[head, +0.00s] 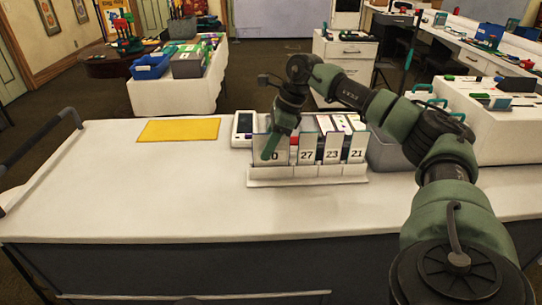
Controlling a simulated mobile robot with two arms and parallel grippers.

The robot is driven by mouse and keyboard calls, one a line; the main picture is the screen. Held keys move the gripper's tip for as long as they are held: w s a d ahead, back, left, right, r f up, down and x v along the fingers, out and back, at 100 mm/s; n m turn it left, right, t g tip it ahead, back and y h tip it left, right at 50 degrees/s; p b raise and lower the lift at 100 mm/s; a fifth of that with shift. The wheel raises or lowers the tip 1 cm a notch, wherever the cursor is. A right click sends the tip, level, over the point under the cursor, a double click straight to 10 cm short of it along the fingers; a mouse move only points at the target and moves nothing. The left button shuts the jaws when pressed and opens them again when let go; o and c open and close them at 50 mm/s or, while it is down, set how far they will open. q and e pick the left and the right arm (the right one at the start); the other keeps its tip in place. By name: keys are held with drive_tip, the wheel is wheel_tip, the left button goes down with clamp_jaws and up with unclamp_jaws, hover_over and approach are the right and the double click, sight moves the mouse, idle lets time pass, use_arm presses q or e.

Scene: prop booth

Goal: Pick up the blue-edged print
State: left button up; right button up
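A white rack (310,173) stands on the counter. Its slots hold upright cards or prints, with number labels including 27, 23 and 21; the leftmost label is partly covered. Thin teal or blue edges show around some slots, such as by the 23 slot (332,150), but I cannot tell which one is the blue-edged print. My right gripper (270,155) points down at the leftmost slot, in front of or in it. Its fingers overlap in this view, so neither their opening nor any hold on a print can be made out. My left gripper is not in view.
A yellow mat (179,130) lies on the white counter (130,190), left of the rack. A small device with a screen (243,125) stands behind the rack's left end. A grey bin (385,152) is at its right. The counter's left and front are clear.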

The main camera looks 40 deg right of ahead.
drive_tip(key=shift+f, duration=0.25)
idle(0.7)
clamp_jaws()
